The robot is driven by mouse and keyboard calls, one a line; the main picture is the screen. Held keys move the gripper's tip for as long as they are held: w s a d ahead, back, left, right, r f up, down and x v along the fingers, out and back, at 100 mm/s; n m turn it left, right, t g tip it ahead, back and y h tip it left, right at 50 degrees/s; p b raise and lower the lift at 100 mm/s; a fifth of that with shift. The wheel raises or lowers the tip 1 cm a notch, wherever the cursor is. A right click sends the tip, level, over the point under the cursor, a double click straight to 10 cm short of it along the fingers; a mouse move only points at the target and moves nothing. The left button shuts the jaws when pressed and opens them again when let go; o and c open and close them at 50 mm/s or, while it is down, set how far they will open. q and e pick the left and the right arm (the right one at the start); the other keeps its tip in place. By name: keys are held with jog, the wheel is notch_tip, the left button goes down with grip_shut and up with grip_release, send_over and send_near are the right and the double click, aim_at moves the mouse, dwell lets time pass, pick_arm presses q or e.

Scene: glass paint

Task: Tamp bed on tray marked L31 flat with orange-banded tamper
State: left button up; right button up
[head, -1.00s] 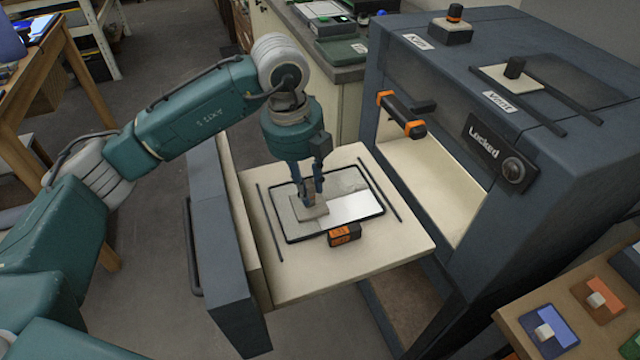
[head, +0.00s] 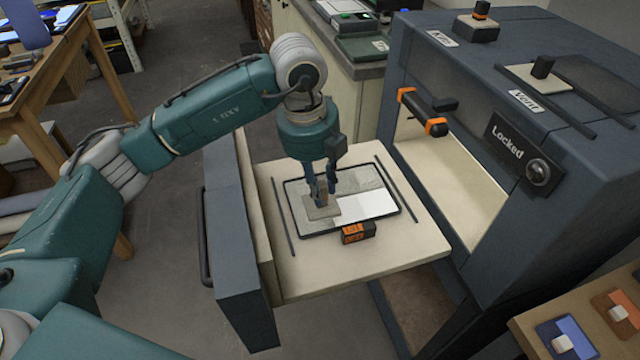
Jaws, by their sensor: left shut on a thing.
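The black-rimmed tray (head: 355,227) lies on the pulled-out cream shelf. Its bed is smooth white at the front right (head: 372,205) and grey and rougher at the back and left. An orange and black label block (head: 357,232) sits at its front edge; its print is too small to read surely. My left gripper (head: 322,198) points down, shut on the tamper (head: 323,210), whose flat square plate is low over the left front of the bed. I cannot tell whether the plate presses on it. The fingers mostly hide the tamper's handle and band. My right gripper is not in view.
The dark cabinet (head: 480,230) with an orange-banded handle (head: 422,112) and a "Locked" dial (head: 538,172) stands right of the shelf. The shelf's grey front panel (head: 235,240) rises at left. Orange (head: 617,308) and blue (head: 566,338) pieces lie at bottom right.

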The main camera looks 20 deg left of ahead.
pick_arm(q)
jog(key=shift+f+b, duration=0.35)
jog(key=shift+b, duration=0.05)
dwell(1.2)
jog(key=shift+r+p, duration=0.65)
jog(key=shift+r, duration=0.55)
jog(key=shift+w+a+b, duration=0.1)
jog(key=shift+w+a, duration=0.4)
jog(key=shift+w, duration=0.25)
jog(key=shift+w+a+b, duration=0.1)
jog(key=shift+w+a, duration=0.45)
jog(key=shift+w, duration=0.25)
jog(key=shift+w+a+b, duration=0.1)
jog(key=shift+w+a, duration=0.4)
jog(key=shift+w, duration=0.25)
jog(key=shift+f, duration=0.15)
jog(key=shift+f+b, duration=0.55)
jog(key=shift+f, duration=0.15)
jog(key=shift+s+f+b, duration=0.1)
jog(key=shift+f+b, duration=0.2)
